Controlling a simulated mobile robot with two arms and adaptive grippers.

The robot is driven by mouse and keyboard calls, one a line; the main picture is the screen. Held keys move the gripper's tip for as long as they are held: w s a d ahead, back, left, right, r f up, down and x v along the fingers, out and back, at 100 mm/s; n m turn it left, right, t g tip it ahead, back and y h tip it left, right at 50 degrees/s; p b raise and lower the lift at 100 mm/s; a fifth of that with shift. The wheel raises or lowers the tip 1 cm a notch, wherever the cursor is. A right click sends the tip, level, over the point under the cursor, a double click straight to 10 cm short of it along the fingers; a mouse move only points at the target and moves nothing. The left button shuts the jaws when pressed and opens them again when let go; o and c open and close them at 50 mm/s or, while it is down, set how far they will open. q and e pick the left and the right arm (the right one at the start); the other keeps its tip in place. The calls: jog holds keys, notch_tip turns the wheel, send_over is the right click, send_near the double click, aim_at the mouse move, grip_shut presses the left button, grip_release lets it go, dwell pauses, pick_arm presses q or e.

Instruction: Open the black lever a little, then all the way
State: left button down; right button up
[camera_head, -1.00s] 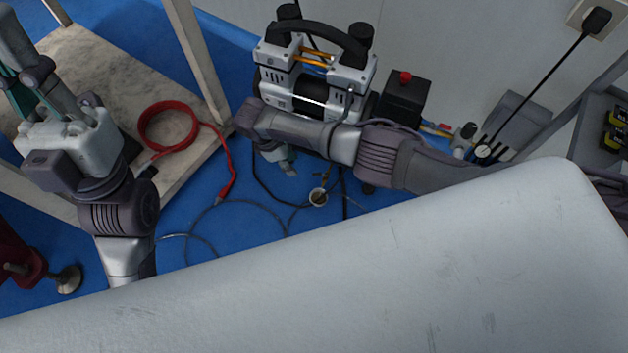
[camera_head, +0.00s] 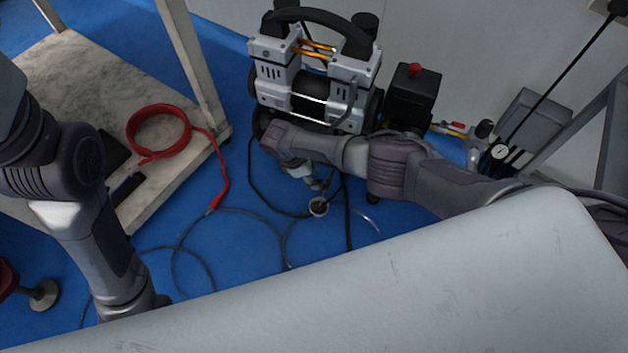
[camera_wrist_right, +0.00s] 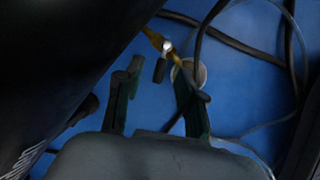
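The black lever (camera_wrist_right: 160,71) looks like a short dark piece beside a brass fitting (camera_wrist_right: 153,39) in the right wrist view. My right gripper (camera_wrist_right: 158,75) is open, with one finger on each side of the lever in the picture. I cannot tell whether either finger touches it. In the head view my right gripper (camera_head: 314,180) is small and partly hidden by its own wrist, low in front of the compressor; the lever cannot be made out there. My left arm crosses the left side of the head view, but its gripper is out of the picture.
The compressor (camera_head: 309,92) stands close behind my right wrist. A black box with a red button (camera_head: 407,92) is beside it. A small round cup (camera_head: 318,207) and several thin hoses lie on the blue floor. A red coiled hose (camera_head: 160,128) lies on the marble-topped shelf (camera_head: 75,85).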

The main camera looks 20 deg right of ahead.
jog(key=shift+d+f, duration=0.1)
jog(key=shift+f, duration=0.1)
grip_shut()
